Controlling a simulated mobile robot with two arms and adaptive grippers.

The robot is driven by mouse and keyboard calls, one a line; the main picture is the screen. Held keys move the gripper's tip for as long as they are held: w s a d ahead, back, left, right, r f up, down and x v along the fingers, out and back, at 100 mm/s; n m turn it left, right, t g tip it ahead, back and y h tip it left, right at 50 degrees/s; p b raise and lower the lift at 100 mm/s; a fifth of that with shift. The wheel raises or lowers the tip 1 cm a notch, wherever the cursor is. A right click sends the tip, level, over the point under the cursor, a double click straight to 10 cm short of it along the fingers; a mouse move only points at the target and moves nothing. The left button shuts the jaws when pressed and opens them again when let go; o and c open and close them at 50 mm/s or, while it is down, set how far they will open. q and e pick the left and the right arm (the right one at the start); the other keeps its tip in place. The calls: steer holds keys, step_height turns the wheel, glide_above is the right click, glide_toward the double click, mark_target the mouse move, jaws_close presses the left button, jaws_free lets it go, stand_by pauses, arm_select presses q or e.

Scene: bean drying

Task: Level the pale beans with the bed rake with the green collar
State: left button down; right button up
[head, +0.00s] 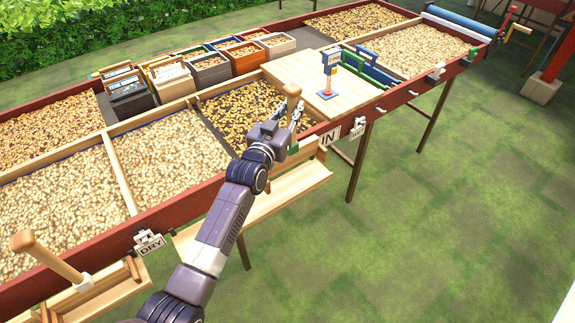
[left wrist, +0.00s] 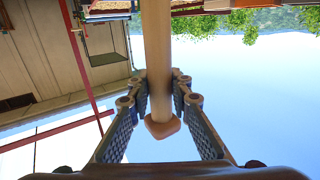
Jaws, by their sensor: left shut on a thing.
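My left gripper (head: 288,116) is shut on the wooden handle of a rake (head: 293,92) at the front edge of the drying bed. A green patch, seemingly its collar, shows just below the gripper; its head is hidden or unclear. In the left wrist view the handle (left wrist: 157,40) runs between the fingers (left wrist: 160,82), its rounded end toward the camera. Pale beans fill bed sections at the left (head: 60,215), left of the gripper (head: 172,155) and at the far right (head: 418,50). My right gripper is not in view.
A second rake (head: 48,256) with a pale collar stands in a wooden tray at lower left. Mixed dark beans (head: 240,110) lie behind the gripper. Bean crates (head: 210,68) line the back. A wooden board (head: 305,75) holds a blue stand (head: 330,72). Grass at right is open.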

mark_target(292, 87)
arm_select(q)
steer(key=shift+r+p, duration=2.75)
steer(key=shift+r, duration=0.7)
steer(key=shift+r+p, duration=0.55)
steer(key=shift+p, duration=0.05)
steer(key=s+p, duration=0.4)
steer(key=s, duration=0.2)
